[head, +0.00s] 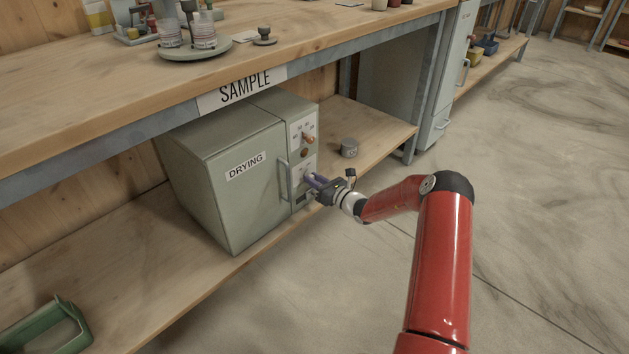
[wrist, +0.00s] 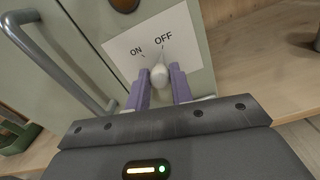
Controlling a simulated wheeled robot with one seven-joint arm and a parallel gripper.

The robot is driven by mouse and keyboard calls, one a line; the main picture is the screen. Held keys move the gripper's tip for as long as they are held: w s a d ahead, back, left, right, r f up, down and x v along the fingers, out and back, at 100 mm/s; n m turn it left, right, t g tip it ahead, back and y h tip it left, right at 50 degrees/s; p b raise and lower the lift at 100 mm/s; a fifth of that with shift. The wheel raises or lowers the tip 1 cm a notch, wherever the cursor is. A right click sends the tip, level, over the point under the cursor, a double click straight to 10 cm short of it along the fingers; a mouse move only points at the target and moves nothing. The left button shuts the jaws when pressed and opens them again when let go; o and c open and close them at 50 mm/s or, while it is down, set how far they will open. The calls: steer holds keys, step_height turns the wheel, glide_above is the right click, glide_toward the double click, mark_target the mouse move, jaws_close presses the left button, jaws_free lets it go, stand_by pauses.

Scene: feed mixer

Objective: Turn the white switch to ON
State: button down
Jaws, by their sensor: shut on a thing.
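The white switch (wrist: 159,75) is on a white plate marked ON at left and OFF at right, on the front of the green DRYING box (head: 225,175). In the wrist view the switch sits between the purple fingers of my gripper (wrist: 160,80), which is shut on it. The switch's tip points up, close to the OFF mark's line; its exact angle is partly hidden by the fingers. In the head view my gripper (head: 313,181) reaches the lower part of the box's control panel, and the switch there is mostly hidden.
A grey door handle (wrist: 60,65) stands out just left of the switch. An orange knob (head: 309,139) is higher on the panel. A small grey round weight (head: 349,148) sits on the shelf right of the box. The workbench (head: 130,75) overhangs the box. The floor at right is clear.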

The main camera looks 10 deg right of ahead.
steer(key=shift+f+n+b, duration=0.15)
steer(key=shift+n+b, duration=5.65)
steer(key=shift+b, duration=0.05)
steer(key=c, duration=1.2)
jaws_free()
steer(key=shift+c, duration=0.2)
steer(key=v, duration=0.7)
steer(key=shift+s+d, duration=0.2)
steer(key=shift+s, duration=0.15)
